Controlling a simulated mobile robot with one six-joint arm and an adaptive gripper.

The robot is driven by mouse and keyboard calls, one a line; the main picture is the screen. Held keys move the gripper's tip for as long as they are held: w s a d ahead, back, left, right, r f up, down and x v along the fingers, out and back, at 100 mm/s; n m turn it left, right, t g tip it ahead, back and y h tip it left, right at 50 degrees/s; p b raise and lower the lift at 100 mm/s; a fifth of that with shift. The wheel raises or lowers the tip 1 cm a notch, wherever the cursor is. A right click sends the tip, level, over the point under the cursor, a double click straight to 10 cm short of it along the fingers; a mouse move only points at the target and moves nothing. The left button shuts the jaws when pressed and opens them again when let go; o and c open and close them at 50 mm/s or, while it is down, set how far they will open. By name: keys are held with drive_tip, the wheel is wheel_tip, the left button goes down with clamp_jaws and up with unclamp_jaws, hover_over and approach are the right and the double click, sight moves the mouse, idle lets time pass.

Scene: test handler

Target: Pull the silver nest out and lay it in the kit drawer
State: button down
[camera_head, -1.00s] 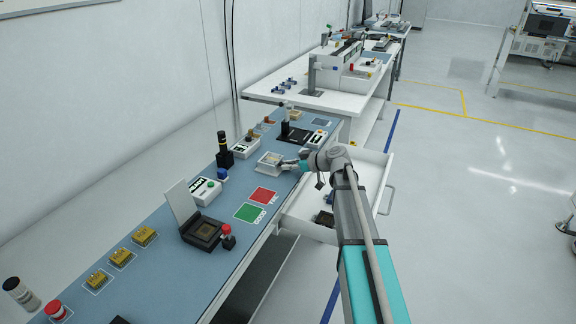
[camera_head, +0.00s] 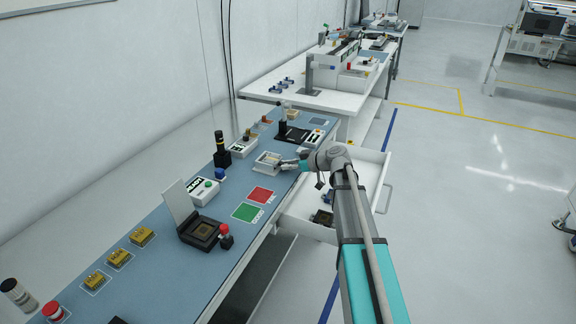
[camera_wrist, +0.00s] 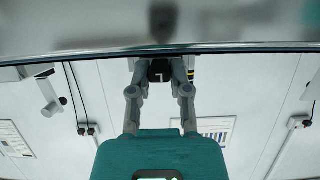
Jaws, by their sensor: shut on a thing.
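My gripper (camera_head: 281,163) reaches level from the right to the near side of a small pale box-like fixture (camera_head: 267,159) on the blue bench top. In the wrist view my gripper (camera_wrist: 160,72) is shut on a dark piece with a small white mark, at the edge of a broad shiny silver surface (camera_wrist: 80,25), which looks like the silver nest. The nest's outline is too small to make out in the head view. The kit drawer (camera_head: 373,172) is white and stands open, right of the bench, partly behind my arm.
Dark parts lie in the drawer (camera_head: 322,217). Red (camera_head: 261,195) and green (camera_head: 247,212) pads lie nearer on the bench. A black socket with raised lid (camera_head: 198,232), a green-button box (camera_head: 205,190) and a black post (camera_head: 221,152) stand left of my gripper.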

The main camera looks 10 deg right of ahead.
drive_tip(key=shift+d, duration=0.15)
drive_tip(key=shift+s+d, duration=0.85)
drive_tip(key=shift+d, duration=0.3)
drive_tip(key=shift+s+d, duration=0.85)
drive_tip(key=shift+d, duration=0.25)
